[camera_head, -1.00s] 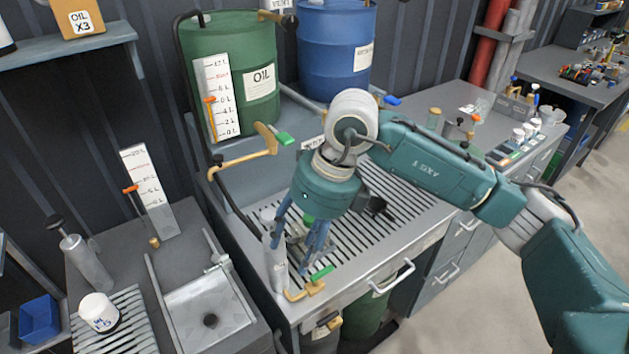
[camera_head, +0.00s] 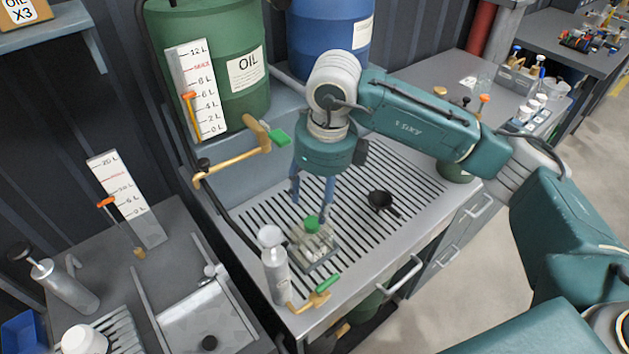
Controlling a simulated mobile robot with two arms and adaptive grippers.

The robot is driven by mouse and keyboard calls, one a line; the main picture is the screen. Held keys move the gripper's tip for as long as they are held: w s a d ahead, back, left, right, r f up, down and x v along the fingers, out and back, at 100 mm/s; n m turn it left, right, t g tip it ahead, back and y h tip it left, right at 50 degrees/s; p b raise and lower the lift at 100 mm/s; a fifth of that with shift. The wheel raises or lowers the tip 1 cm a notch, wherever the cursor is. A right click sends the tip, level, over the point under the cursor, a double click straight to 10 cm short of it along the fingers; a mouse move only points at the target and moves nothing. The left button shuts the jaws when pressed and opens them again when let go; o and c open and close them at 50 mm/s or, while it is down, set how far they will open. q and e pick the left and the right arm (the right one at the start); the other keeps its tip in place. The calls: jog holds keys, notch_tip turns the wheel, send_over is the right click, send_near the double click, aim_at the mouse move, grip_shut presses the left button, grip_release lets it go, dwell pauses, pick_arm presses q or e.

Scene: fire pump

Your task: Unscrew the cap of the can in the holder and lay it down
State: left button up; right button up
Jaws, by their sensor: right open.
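A can with a green cap (camera_head: 312,223) stands in a holder (camera_head: 318,262) on the slatted worktop. The can's body is pale and partly blends with the holder. My right gripper (camera_head: 312,207) points down from above, its blue fingers apart, with the green cap just below or between the fingertips. I cannot tell whether the fingers touch the cap. The gripper holds nothing that I can see. My left gripper is not in view.
A grey bottle (camera_head: 274,268) stands just left of the holder. A brass tap with a green handle (camera_head: 318,294) sits at the front edge. A black funnel-like piece (camera_head: 381,201) lies to the right. The slats behind it are clear.

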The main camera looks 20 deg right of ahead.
aim_at(315, 222)
notch_tip(315, 222, down, 4)
jog(key=shift+a+f+p, duration=0.15)
jog(key=shift+f+p, duration=0.1)
jog(key=shift+p, duration=0.5)
jog(key=f, duration=0.1)
jog(key=f+p, duration=0.1)
jog(key=f, duration=0.1)
jog(key=shift+w+a+f, duration=0.1)
jog(key=shift+w+f, duration=0.05)
jog(key=shift+w, duration=0.2)
jog(key=shift+f, duration=0.1)
jog(key=shift+c, duration=1.3)
jog(key=c, duration=1)
jog(key=o, duration=0.5)
jog(key=c, duration=0.4)
jog(key=shift+f+n+b, duration=0.1)
jog(key=shift+n+b, duration=0.7)
jog(key=shift+b, duration=0.15)
jog(key=shift+d+f+n+b, duration=0.1)
jog(key=shift+d+n+b, duration=0.2)
jog(key=shift+n+b, duration=0.6)
jog(key=shift+s+a+n, duration=0.15)
jog(key=shift+a+n, duration=0.2)
jog(key=shift+n, duration=0.15)
jog(key=shift+r+b, duration=0.25)
jog(key=shift+b, duration=0.05)
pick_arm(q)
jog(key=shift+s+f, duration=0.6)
